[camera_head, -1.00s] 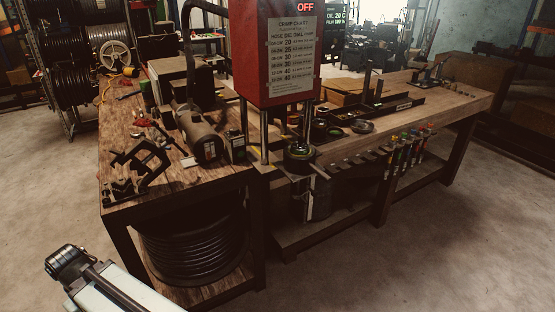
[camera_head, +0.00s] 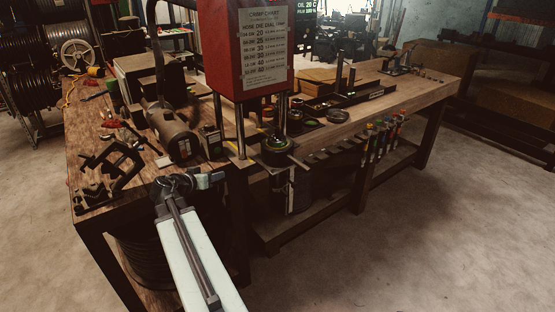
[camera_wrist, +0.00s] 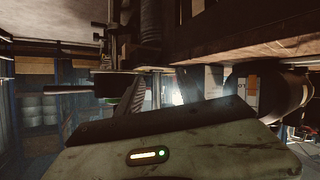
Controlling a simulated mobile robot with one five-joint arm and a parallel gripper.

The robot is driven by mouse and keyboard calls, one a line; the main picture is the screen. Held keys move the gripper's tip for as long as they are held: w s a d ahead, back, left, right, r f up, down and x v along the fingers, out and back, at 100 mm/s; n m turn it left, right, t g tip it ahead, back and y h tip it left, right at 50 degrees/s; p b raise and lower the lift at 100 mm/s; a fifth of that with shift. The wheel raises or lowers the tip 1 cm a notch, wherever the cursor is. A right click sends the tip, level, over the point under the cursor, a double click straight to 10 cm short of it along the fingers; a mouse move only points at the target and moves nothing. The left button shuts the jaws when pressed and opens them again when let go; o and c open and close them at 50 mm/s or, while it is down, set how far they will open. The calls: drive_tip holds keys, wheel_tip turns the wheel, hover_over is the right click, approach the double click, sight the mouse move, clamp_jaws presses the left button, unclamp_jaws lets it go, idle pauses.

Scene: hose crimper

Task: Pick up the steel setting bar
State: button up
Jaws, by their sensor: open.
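A thin steel bar (camera_head: 299,163) sticks out to the right of the round die (camera_head: 275,147) under the red crimper head; I take it for the setting bar, though I cannot be sure. A grey bar beside a round fitting also shows in the wrist view (camera_wrist: 68,90).
The red crimper (camera_head: 245,45) stands on the wooden bench (camera_head: 345,128). A black clamp (camera_head: 112,170) and a grey motor (camera_head: 172,135) lie on the left part. Coloured-handled tools (camera_head: 380,138) hang along the front edge. The floor at right is clear.

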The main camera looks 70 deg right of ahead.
sight(276, 132)
drive_tip(key=s+d+r+m+g+h, duration=0.1)
drive_tip(key=s+d+r+m+h, duration=0.1)
drive_tip(key=s+d+r, duration=0.45)
drive_tip(key=s+d+r+m+g+h, duration=0.2)
drive_tip(key=s+d+r+h, duration=0.1)
drive_tip(key=s+d, duration=0.6)
drive_tip(key=shift+s+d, duration=0.2)
drive_tip(key=shift+d, duration=1.05)
drive_tip(key=shift+s+d, duration=0.15)
drive_tip(key=shift+d, duration=1.15)
drive_tip(key=shift+s+d, duration=0.2)
drive_tip(key=shift+d, duration=1.05)
clamp_jaws()
